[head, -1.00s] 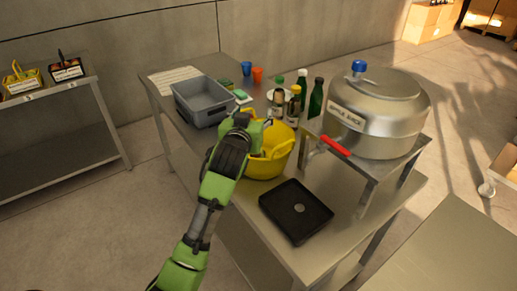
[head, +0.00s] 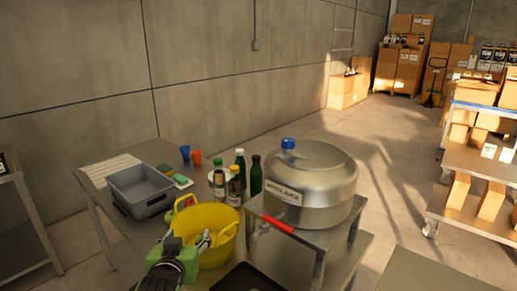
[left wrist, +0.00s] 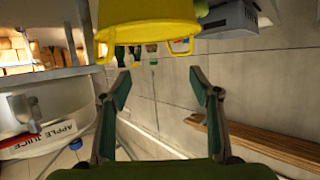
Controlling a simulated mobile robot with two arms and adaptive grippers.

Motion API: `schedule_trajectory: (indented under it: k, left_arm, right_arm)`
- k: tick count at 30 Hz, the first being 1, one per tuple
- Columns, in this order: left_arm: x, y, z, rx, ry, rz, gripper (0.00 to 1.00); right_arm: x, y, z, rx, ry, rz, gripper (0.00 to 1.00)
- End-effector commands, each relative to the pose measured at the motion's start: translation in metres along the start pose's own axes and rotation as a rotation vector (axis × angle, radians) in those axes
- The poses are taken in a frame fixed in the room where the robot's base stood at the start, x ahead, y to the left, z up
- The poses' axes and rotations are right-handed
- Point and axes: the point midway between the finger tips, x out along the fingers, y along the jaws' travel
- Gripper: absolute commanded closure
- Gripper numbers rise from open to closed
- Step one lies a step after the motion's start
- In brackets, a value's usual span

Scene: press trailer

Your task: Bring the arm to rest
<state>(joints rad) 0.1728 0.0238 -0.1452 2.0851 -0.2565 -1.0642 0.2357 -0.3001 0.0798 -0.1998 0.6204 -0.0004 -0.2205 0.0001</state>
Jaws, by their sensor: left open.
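My left gripper (head: 188,246) is at the near left side of the yellow bucket (head: 215,216) on the steel table, overlapping it in the head view. In the left wrist view the gripper's two fingers (left wrist: 160,88) stand wide apart with nothing between them. The bucket (left wrist: 148,22) shows past the fingertips at the top of that view, apart from them. Part of my left arm comes in at the bottom of the head view. My right gripper is not in view.
A steel tank labelled apple juice (head: 311,180), with a red-handled tap (head: 276,226), stands right of the bucket on a raised stand. A grey bin (head: 140,192), several bottles (head: 238,172) and a black tray (head: 248,280) share the table. Open floor lies beyond.

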Motion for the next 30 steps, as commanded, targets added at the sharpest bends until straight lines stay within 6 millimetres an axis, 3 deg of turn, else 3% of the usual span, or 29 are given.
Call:
schedule_trajectory:
  k: [1, 6, 10, 15, 24, 30]
  left_arm:
    - [-0.011, -0.004, 0.038, 0.015, -0.078, 0.003, 0.43]
    - [-0.068, -0.012, 0.155, 0.075, -0.35, 0.039, 0.43]
    - [-0.118, -0.016, 0.22, 0.116, -0.526, 0.075, 0.43]
    - [-0.173, -0.02, 0.272, 0.158, -0.69, 0.118, 0.43]
    - [-0.261, -0.025, 0.328, 0.215, -0.915, 0.194, 0.43]
    - [-0.228, -0.02, 0.372, 0.215, -0.927, 0.193, 0.43]
  right_arm:
    - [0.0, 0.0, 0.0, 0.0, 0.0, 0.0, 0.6]
    - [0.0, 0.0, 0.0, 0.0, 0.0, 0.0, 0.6]
    - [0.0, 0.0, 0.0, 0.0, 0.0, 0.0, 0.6]
    - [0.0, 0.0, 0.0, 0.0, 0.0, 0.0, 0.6]
    - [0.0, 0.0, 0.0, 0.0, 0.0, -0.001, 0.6]
    - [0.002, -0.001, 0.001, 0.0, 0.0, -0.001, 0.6]
